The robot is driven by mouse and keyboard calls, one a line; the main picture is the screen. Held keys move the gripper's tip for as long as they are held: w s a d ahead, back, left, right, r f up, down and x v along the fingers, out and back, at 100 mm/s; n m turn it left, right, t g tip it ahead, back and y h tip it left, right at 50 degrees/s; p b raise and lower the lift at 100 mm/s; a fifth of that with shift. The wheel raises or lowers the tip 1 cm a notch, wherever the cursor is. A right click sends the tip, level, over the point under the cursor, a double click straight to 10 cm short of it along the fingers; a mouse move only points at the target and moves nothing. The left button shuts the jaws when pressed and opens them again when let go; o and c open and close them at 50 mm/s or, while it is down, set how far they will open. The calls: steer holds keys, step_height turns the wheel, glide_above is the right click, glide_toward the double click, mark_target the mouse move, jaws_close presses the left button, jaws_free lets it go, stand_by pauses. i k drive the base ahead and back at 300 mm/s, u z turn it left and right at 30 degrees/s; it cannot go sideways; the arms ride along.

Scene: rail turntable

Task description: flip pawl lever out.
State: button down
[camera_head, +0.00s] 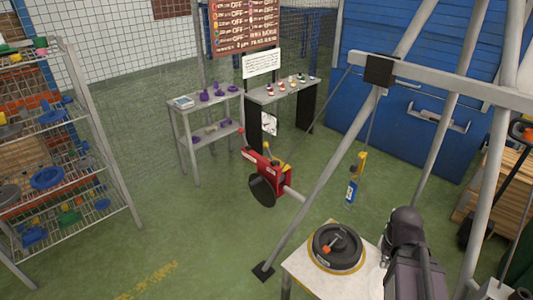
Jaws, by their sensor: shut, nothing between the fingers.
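A round black turntable (331,256) with a yellowish rim lies on a pale-topped table (306,270) at the lower middle. A small orange-red lever (328,245) sits on its top near the centre; I cannot tell whether it is the pawl lever. A red device (273,178) with a black disc (262,190) and a yellow handle is on a grey bar beyond the table. My dark arm shows to the right of the turntable. My gripper's fingers cannot be made out.
Slanting grey frame poles (318,190) cross in front at the right. A blue and yellow pendant (355,180) hangs among them. A rack with coloured parts (62,150) stands at left. Grey tables (205,103) stand at the back. Green floor (190,225) is open at left centre.

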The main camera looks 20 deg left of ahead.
mark_target(265, 144)
steer(key=k, duration=0.65)
steer(key=u, duration=0.6)
steer(key=i, duration=1.3)
steer(key=z, duration=0.2)
